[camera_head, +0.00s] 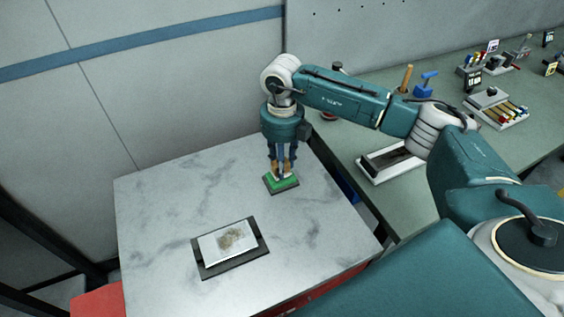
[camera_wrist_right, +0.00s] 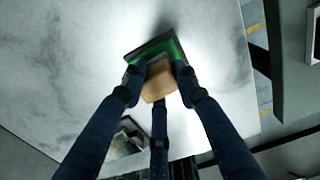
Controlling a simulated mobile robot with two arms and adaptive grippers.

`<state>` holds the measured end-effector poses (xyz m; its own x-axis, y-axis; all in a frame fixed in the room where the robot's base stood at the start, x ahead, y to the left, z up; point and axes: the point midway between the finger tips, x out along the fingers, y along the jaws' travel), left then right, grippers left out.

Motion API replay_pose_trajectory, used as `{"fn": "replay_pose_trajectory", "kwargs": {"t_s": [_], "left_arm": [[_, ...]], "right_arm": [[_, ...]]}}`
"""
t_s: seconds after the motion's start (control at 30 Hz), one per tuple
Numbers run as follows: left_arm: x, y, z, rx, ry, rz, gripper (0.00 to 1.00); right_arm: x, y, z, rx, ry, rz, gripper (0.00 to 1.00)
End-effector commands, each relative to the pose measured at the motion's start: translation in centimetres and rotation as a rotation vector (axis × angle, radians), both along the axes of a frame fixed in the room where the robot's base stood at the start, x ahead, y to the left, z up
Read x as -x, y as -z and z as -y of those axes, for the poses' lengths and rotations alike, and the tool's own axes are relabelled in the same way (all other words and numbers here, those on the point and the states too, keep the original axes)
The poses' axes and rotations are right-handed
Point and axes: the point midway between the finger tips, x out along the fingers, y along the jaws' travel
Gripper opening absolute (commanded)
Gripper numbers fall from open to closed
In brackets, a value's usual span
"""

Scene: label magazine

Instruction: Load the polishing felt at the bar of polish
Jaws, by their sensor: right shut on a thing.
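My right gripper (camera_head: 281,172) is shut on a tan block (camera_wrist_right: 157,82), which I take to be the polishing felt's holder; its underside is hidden. The block is over the green bar of polish (camera_head: 281,183), which lies in a dark base on the marble table. The green bar also shows around the far side of the block in the right wrist view (camera_wrist_right: 170,48). The block looks down on or very close to the bar; I cannot tell if they touch. My left gripper is not in view.
A pale plate with a brown stain (camera_head: 228,241) lies on a dark mat (camera_head: 259,259) at the front of the marble table (camera_head: 165,200). A green bench (camera_head: 360,140) at right holds a dark-topped tray (camera_head: 388,160), tools and a rack (camera_head: 497,108). The table's left side is clear.

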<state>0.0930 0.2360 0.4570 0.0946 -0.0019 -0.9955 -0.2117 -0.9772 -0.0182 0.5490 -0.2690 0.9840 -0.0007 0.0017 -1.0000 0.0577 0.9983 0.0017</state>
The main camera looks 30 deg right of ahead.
Motion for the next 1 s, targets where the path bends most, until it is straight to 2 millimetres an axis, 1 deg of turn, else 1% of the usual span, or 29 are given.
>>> {"fn": "replay_pose_trajectory", "kwargs": {"t_s": [1.0], "left_arm": [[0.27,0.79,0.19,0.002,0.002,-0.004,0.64]], "right_arm": [[-0.01,0.97,0.00,0.000,0.000,0.000,0.09]]}}
